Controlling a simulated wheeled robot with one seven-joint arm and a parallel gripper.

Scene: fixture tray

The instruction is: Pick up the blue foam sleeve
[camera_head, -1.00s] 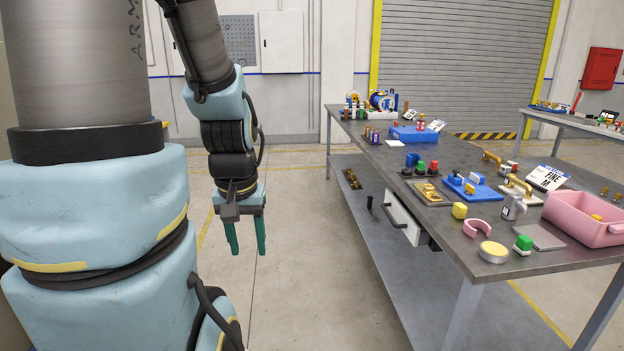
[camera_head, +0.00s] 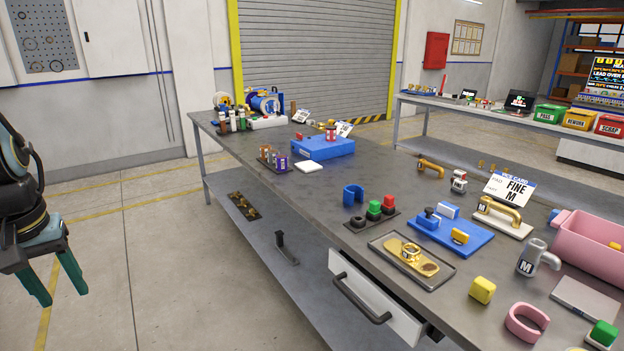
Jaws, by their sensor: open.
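A blue open ring-shaped piece (camera_head: 353,194), which looks like the blue foam sleeve, stands on the grey workbench (camera_head: 290,214). A similar pink open ring (camera_head: 527,322) lies at the near right of the bench. My gripper (camera_head: 55,282) is at the far left of the view, pointing down over the floor. Its green fingers are apart with nothing between them. It is well clear of the bench and the blue piece.
An open drawer (camera_head: 375,310) juts from the bench front. The floor between my gripper and the bench is clear.

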